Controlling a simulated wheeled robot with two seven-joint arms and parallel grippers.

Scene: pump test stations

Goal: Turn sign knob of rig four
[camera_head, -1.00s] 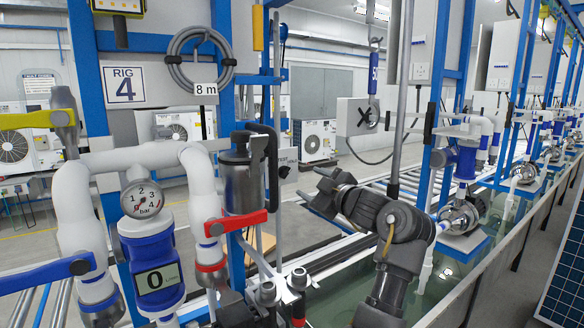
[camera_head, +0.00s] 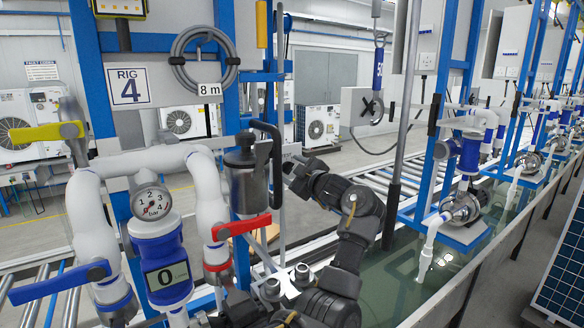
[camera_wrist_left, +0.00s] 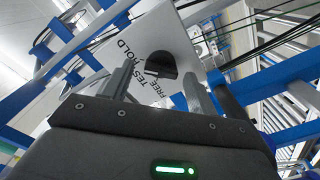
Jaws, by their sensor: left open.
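The sign panel (camera_wrist_left: 200,35) fills the upper middle of the left wrist view, lettered TEST, HOLD and FREE and turned at an angle. Its black knob (camera_wrist_left: 166,66) sticks out between and beyond my two grey fingers, with a visible gap at the sides. I cannot tell how far off it is. In the head view my left gripper (camera_head: 291,172) is open at the right of rig four's grey cylinder (camera_head: 246,183). Its fingertips are partly hidden there, and the knob cannot be made out. My right gripper is out of view.
The rig four plate (camera_head: 128,86) hangs at the upper left. White pipes with a pressure gauge (camera_head: 151,202) and a red lever (camera_head: 241,226) stand close left of my arm. A grey upright pole (camera_head: 403,120) stands to its right, over a water trough (camera_head: 400,280).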

